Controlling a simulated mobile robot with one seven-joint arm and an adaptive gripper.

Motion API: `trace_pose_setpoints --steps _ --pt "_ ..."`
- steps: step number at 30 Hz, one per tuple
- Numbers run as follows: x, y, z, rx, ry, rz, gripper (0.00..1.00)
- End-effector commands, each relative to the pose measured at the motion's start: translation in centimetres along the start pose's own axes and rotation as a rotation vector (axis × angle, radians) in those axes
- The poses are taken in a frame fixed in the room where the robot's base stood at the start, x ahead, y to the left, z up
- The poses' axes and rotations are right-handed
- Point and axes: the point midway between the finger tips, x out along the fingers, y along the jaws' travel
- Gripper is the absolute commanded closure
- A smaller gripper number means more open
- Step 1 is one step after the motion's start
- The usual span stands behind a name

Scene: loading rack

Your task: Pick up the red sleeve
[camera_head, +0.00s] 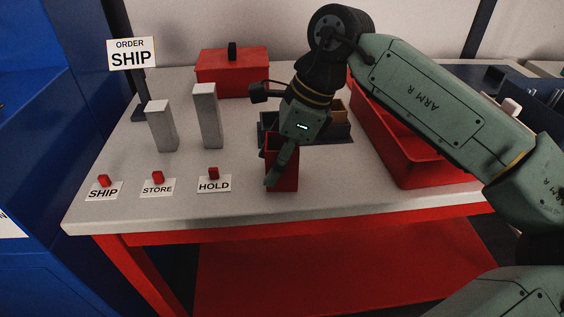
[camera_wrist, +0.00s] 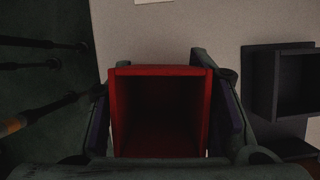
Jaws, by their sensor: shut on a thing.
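The red sleeve (camera_head: 284,178) is an upright, hollow, square-sided tube near the front edge of the table. My gripper (camera_head: 280,165) comes down on it from above, with one finger across its near side in the head view. In the wrist view the sleeve (camera_wrist: 160,72) shows its open top and dark inside, between the two fingers of my gripper (camera_wrist: 160,115). The fingers are shut on its left and right outer sides. The sleeve's underside is hidden, so I cannot tell whether it touches the table.
A dark tray (camera_head: 340,138) with compartments stands just behind the sleeve. A long red bin (camera_head: 400,165) is at the right. Two grey blocks (camera_head: 207,115) (camera_head: 161,128) stand at the left. Red tabs with SHIP, STORE and HOLD labels (camera_head: 214,185) line the front. A red lidded box (camera_head: 232,70) is behind.

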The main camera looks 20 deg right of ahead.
Motion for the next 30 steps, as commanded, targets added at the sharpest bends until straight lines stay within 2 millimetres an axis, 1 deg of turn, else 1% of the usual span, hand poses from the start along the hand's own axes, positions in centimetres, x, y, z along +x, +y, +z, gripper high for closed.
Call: trace_pose_setpoints --steps 1,6,16,20,25,30 --pt "0.0 0.0 0.0 0.0 0.0 0.0 0.7" --pt "0.0 0.0 0.0 0.0 0.0 0.0 0.81" --pt "-0.3 -0.1 0.1 0.0 0.0 -0.002 0.81" --pt "-1.1 0.0 0.5 -0.001 0.001 -0.001 0.81" --pt "-3.2 -0.1 1.4 -0.001 -0.001 -0.003 0.81" --pt "-3.3 3.8 1.1 -0.002 0.0 -0.002 0.81"
